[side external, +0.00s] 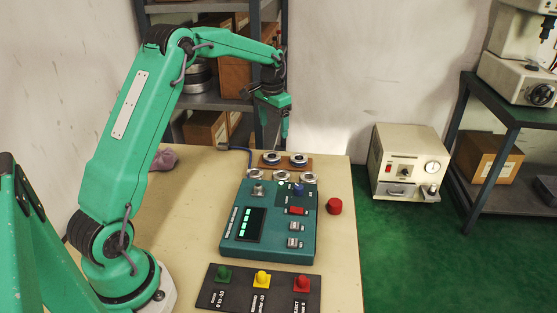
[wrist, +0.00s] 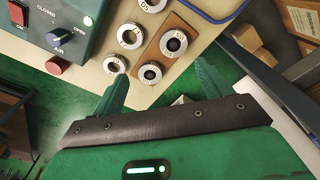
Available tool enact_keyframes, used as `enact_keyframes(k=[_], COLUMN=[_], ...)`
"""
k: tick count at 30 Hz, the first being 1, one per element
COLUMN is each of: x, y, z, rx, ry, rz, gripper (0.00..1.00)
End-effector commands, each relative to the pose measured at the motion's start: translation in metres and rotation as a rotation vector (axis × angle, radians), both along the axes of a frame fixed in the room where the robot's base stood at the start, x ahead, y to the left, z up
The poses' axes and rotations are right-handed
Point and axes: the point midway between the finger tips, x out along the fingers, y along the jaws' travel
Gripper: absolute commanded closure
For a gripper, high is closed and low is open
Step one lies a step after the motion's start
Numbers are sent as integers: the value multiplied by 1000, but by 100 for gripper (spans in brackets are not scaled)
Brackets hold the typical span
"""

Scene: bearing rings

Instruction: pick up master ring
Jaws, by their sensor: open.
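Two rings with dark centres sit on a small brown wooden board (side external: 284,165), a left ring (side external: 271,157) and a right ring (side external: 298,159). In the wrist view they are the upper ring (wrist: 173,42) and the lower ring (wrist: 150,73) on the board. I cannot tell which ring is the master ring; no readable label marks it. My gripper (side external: 285,133) points down above the board and touches no ring. In the wrist view its two fingers (wrist: 161,86) are spread apart and empty, with the lower ring nearest between them.
Several silver rings (wrist: 130,36) lie beside the board. A teal gauge box (side external: 268,225) with a blue knob stands in front. A red button (side external: 334,206) is at its right. A black panel with coloured buttons (side external: 262,290) lies nearest.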

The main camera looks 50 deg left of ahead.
Motion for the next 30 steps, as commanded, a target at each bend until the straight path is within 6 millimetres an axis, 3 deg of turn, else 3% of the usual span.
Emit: enact_keyframes(k=[3, 9, 17, 30], x=[7, 12, 13, 13], y=[16, 30, 32, 32], z=[-23, -44, -48, -73], rx=[-9, -17, -18, -18], ry=[24, 43, 47, 47], rz=[5, 7, 7, 7], gripper=[23, 23, 23, 23])
